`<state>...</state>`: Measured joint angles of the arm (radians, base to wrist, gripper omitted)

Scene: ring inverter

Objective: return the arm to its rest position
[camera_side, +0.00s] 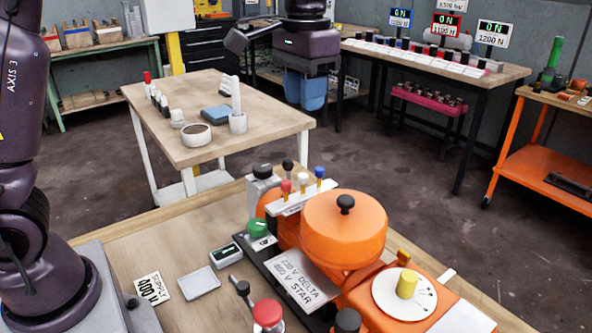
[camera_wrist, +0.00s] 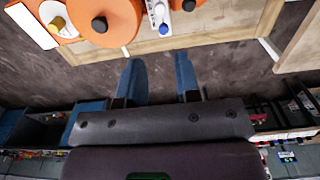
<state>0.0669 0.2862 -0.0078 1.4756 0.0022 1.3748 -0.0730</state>
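My gripper (camera_side: 305,92) hangs at the top centre of the side view, a dark purple body with two blue fingers pointing down. In the wrist view the two blue fingers of my gripper (camera_wrist: 158,72) stand apart with bare floor showing between them. It is open and empty and touches nothing that I can see. My dark purple arm rises at the left of the side view, and its upper part is out of frame.
The orange machine (camera_side: 343,228) with knobs and switches stands on the near wooden bench (camera_side: 150,242). A wooden table (camera_side: 262,125) with small parts stands behind. Meters and a long bench (camera_side: 420,65) line the back right. Open floor (camera_side: 390,150) lies between.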

